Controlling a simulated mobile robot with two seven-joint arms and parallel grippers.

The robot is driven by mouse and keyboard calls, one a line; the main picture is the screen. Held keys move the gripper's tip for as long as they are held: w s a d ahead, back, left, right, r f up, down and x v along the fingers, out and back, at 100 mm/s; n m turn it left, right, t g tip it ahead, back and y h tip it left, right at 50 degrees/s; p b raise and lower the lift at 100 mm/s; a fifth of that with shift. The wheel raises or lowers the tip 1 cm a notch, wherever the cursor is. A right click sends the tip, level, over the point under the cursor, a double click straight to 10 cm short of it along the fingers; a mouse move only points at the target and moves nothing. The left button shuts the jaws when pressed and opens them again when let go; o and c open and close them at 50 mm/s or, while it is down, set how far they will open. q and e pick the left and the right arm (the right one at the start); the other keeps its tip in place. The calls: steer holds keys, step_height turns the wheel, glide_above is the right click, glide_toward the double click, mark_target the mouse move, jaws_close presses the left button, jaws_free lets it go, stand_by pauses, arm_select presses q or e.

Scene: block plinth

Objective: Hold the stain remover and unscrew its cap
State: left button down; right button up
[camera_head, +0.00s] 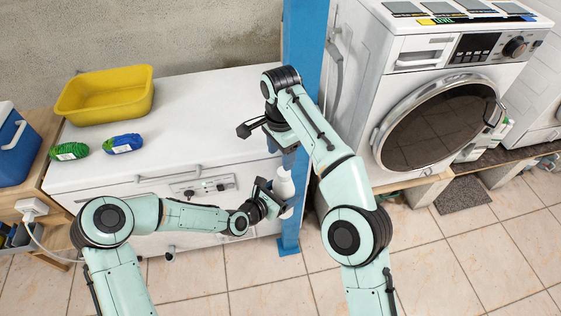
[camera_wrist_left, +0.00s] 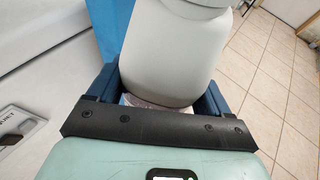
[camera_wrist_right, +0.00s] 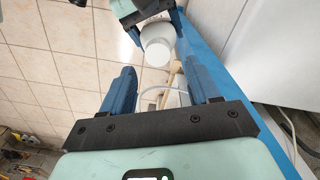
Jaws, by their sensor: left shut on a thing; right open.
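The stain remover is a pale white-grey bottle (camera_head: 284,185) in front of the white chest's front face. My left gripper (camera_head: 268,194) is shut on the bottle's body; the bottle also fills the upper middle of the left wrist view (camera_wrist_left: 172,55). In the right wrist view the bottle's white cap end (camera_wrist_right: 157,50) shows beyond my right fingers, with the left gripper around the bottle. My right gripper (camera_wrist_right: 160,92) is open and empty, above the bottle and apart from it; its fingers also show in the head view (camera_head: 288,157).
A blue post (camera_head: 291,228) stands right beside the bottle. A yellow basin (camera_head: 105,97), a green pack (camera_head: 69,151) and a blue-green pack (camera_head: 123,144) lie on the white chest (camera_head: 190,105). A washing machine (camera_head: 435,110) stands at the right. Tiled floor is open in front.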

mark_target(283, 172)
steer(key=shift+f, duration=3.4)
steer(key=c, duration=1.1)
steer(key=n, duration=0.5)
steer(key=shift+r, duration=0.15)
steer(key=n, duration=0.6)
steer(key=shift+s+d, duration=0.1)
steer(key=shift+d, duration=0.15)
steer(key=n, duration=0.4)
steer(key=shift+r, duration=0.1)
steer(key=n, duration=0.4)
steer(key=shift+d+n, duration=0.15)
steer(key=shift+n, duration=0.25)
steer(key=n, duration=0.9)
steer(key=shift+w+r, duration=0.1)
steer(key=shift+w, duration=0.1)
